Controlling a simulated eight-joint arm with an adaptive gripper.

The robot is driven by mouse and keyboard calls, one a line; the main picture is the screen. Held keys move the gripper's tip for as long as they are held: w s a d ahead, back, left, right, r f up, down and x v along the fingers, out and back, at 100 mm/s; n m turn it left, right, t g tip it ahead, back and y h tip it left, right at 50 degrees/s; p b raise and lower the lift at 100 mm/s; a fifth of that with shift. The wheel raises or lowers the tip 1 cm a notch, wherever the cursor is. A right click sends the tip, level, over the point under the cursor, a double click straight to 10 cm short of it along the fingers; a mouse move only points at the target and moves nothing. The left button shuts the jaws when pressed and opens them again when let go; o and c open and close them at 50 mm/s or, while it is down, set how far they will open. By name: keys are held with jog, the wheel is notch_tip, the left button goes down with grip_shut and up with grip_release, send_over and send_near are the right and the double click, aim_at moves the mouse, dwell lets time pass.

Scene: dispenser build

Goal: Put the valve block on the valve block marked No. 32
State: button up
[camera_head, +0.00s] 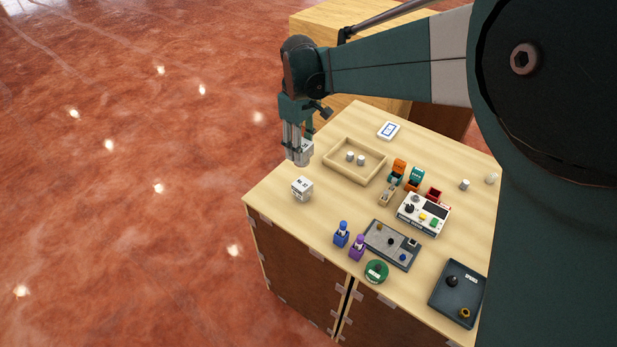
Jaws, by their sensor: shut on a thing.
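A pale grey-white valve block (302,189) with dark print stands on the table near its left corner; the print is too small to read for certain. My gripper (299,152) is shut on a second pale valve block (306,148), partly hidden by the fingers. The gripper points down, and its block appears above and behind the standing block in the picture. I cannot tell its exact height over the table. The two blocks appear apart.
A wooden tray (336,169) with small grey cylinders lies right of the gripper. Orange and teal items, a white control box (424,214), a grey panel (376,243), blue and purple bottles and a dark tray (447,306) fill the right and front. The left table edge is close.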

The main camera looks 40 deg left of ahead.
jog(key=shift+f, duration=3.15)
jog(key=shift+f, duration=0.1)
jog(key=shift+f+p, duration=0.35)
jog(key=shift+f, duration=1.4)
jog(key=shift+f, duration=0.15)
jog(key=o, duration=1.2)
jog(key=shift+r, duration=0.2)
notch_tip(320, 180, up, 12)
jog(key=shift+b, duration=0.3)
